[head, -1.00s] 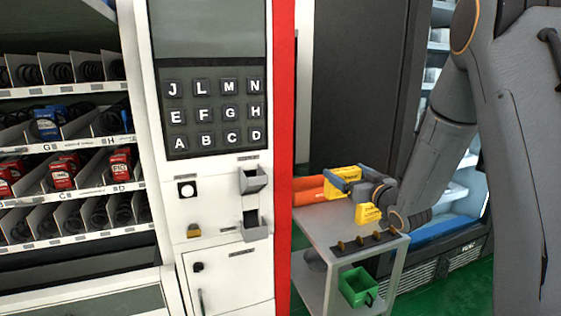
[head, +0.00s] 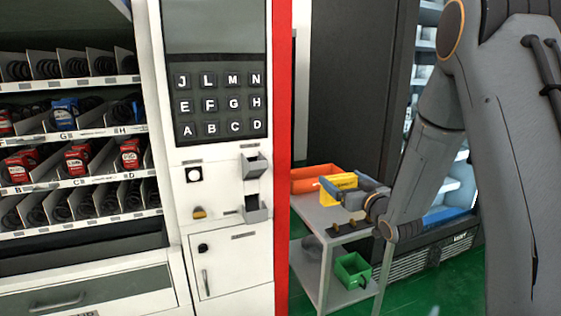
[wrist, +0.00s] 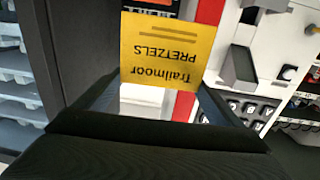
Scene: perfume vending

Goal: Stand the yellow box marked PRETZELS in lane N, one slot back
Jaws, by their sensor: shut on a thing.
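My gripper (head: 342,188) is shut on the yellow box (head: 334,186) and holds it above the grey cart, right of the vending machine. In the wrist view the yellow box (wrist: 165,45) fills the space past the fingers (wrist: 158,84), and its print "Trailmoor PRETZELS" reads upside down. The vending machine shelves (head: 70,140) are at the left. Labels G, H, C and D are readable there. The upper shelf (head: 70,86) shows empty coils, and I cannot read a lane N label. The keypad (head: 219,104) has an N button.
The grey cart (head: 312,218) carries an orange bin (head: 312,178) on top and a green bin (head: 352,268) lower. Grey brackets (head: 254,164) jut from the machine's front. A dark cabinet (head: 350,90) stands behind the cart. Red packs (head: 76,160) occupy lower lanes.

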